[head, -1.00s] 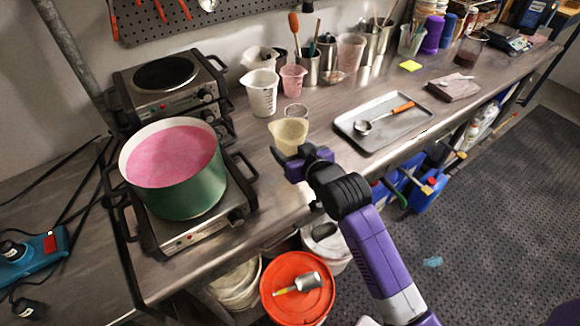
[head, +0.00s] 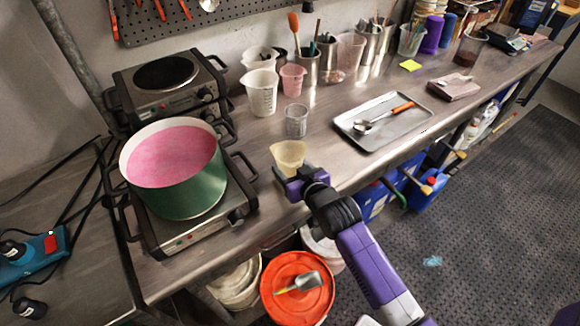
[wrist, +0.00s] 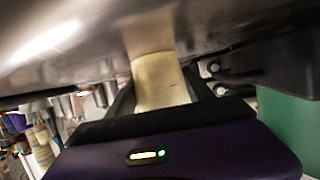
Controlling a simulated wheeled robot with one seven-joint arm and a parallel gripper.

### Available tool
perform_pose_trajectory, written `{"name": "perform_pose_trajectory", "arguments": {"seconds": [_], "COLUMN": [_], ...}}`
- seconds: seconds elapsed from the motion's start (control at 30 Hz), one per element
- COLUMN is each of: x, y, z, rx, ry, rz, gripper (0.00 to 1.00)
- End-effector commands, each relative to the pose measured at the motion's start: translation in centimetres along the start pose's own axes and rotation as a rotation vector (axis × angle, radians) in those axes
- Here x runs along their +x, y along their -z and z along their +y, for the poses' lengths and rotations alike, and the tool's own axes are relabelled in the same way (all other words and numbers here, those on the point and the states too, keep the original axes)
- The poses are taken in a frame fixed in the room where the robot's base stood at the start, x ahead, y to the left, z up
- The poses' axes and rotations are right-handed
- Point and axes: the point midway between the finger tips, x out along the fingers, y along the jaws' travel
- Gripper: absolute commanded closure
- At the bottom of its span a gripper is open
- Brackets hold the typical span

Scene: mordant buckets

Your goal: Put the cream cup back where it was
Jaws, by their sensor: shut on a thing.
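The cream cup (head: 289,151) is a small pale yellow beaker near the front edge of the counter, to the right of the burner with the pot. My gripper (head: 284,178) is at its near side, shut on it. In the wrist view the cream cup (wrist: 160,80) sits between the two dark fingers (wrist: 161,98). The cup looks about upright in the head view. Its lower part is hidden by my gripper, and I cannot tell whether it touches the counter.
A clear cup (head: 296,120) stands just behind. A white jug (head: 262,93) and pink cup (head: 292,80) are farther back. A green pot (head: 183,190) of pink liquid is left; a metal tray (head: 370,138) with a spoon is right. Bare counter lies between.

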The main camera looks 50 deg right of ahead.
Motion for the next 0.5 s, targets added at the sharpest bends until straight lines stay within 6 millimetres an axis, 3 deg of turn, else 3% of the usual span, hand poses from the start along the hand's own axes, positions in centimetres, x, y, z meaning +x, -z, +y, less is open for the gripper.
{"name": "perform_pose_trajectory", "arguments": {"seconds": [0.03, 0.07, 0.13, 0.17, 0.5], "x": [0.1, 0.08, 0.06, 0.06, -0.02], "y": [-0.27, -0.2, -0.16, -0.16, 0.06], "z": [0.01, 0.0, 0.0, 0.0, 0.0], "rx": [0.0, 0.0, 0.0, 0.0, 0.0], "ry": [0.0, 0.0, 0.0, 0.0, 0.0], "rz": [0.0, 0.0, 0.0, 0.0, 0.0], "gripper": [0.92, 0.36, 0.22, 0.18, 0.18]}}
